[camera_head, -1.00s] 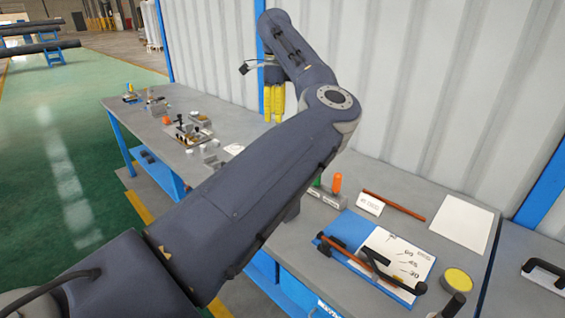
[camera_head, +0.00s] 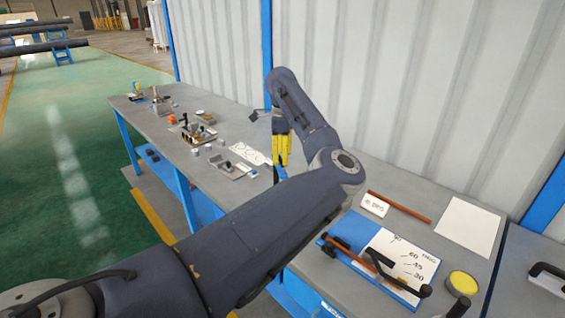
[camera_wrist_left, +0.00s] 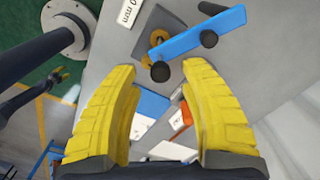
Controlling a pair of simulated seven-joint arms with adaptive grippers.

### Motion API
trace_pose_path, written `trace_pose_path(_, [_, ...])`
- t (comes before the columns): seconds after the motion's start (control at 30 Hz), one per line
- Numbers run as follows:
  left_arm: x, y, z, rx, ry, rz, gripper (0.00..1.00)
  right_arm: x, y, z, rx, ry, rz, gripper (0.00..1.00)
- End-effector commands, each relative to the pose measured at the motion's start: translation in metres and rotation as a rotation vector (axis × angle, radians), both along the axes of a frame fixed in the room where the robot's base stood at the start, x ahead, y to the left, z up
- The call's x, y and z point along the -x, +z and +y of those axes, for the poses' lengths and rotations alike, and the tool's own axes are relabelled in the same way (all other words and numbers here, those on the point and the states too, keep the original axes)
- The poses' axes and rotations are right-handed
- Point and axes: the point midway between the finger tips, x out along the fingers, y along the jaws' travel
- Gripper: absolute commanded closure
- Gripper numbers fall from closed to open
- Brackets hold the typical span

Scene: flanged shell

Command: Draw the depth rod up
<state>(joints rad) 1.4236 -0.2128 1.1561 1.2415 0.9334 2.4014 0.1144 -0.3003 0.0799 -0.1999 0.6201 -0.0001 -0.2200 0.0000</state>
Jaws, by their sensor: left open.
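My left gripper (camera_head: 281,160) has two yellow fingers and hangs over the bench, pointing down. In the left wrist view its fingers (camera_wrist_left: 158,80) are apart with nothing gripped. Just beyond the tips, a blue bar (camera_wrist_left: 190,42) with dark round knobs lies over a grey block (camera_wrist_left: 165,22) with brass-coloured rings. One dark round end (camera_wrist_left: 160,72) shows between the fingertips, apart from them. I cannot tell for sure which of these dark parts is the depth rod. In the head view the gripper and arm hide this spot.
Several small fixtures (camera_head: 198,130) stand on the bench's far part. Nearer are a white patterned sheet (camera_head: 250,153), a label card (camera_head: 375,204), an orange-brown rod (camera_head: 400,207), a blue angle board (camera_head: 340,238) and a yellow disc (camera_head: 462,284). A corrugated wall (camera_head: 420,90) stands behind the bench.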

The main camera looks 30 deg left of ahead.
Motion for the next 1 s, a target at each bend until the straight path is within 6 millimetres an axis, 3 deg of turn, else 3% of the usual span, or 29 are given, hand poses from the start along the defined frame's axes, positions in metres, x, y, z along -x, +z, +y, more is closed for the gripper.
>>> trace_pose_path(0.3, [0.000, -0.024, 0.000, -0.001, 0.000, -0.001, 0.56, 0.000, 0.000, 0.000, 0.000, 0.000, 0.000, 0.56])
trace_pose_path(0.7, [0.000, -0.027, 0.000, -0.001, 0.000, -0.001, 0.54, 0.000, 0.000, 0.000, 0.000, 0.000, -0.001, 0.56])
trace_pose_path(1.0, [0.000, -0.027, 0.000, -0.001, 0.000, -0.001, 0.89, -0.001, 0.000, 0.000, 0.000, 0.000, -0.001, 0.56])
